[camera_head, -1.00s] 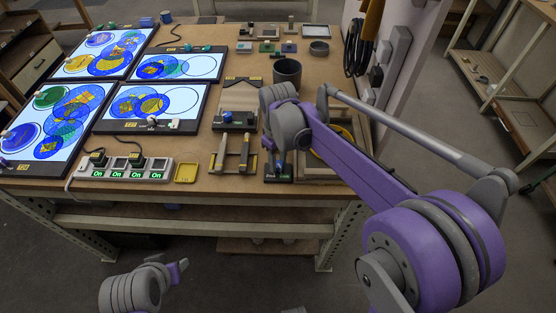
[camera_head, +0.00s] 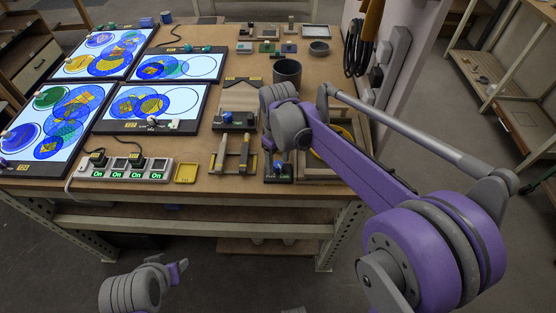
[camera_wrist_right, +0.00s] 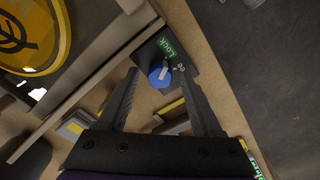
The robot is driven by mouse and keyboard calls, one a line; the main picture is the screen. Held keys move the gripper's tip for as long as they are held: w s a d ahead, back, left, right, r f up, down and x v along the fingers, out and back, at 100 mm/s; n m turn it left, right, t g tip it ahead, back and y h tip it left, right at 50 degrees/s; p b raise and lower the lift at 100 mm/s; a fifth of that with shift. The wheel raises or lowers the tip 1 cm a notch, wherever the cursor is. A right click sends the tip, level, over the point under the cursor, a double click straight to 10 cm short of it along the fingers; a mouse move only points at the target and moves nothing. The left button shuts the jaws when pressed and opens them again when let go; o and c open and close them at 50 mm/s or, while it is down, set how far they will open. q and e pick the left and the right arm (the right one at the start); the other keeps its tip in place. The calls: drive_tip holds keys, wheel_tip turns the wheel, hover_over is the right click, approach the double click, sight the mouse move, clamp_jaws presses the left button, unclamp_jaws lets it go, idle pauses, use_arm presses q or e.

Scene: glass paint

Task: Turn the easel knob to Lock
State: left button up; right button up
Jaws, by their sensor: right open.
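The easel knob (camera_wrist_right: 160,75) is a small blue knob with a pale pointer mark, on a dark block. It also shows in the head view (camera_head: 279,166) at the table's front edge, below my right wrist. A green lit "Lock" label (camera_wrist_right: 167,47) is on the block beside the knob; a second, unlit label lies nearer the right finger. My right gripper (camera_wrist_right: 158,72) is open, its two fingers on either side of the knob with gaps visible. In the head view its fingers are mostly hidden by the wrist. Of my left arm only a part shows at the bottom left.
Lit panels with coloured glass circles (camera_head: 150,102) cover the table's left. A dark cup (camera_head: 287,72) stands behind my right wrist. A wooden frame holds a yellow round piece (camera_wrist_right: 28,35).

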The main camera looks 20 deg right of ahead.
sight(278, 164)
wheel_tip(278, 164, up, 11)
drive_tip(key=shift+p, duration=0.35)
drive_tip(key=shift+f, duration=0.15)
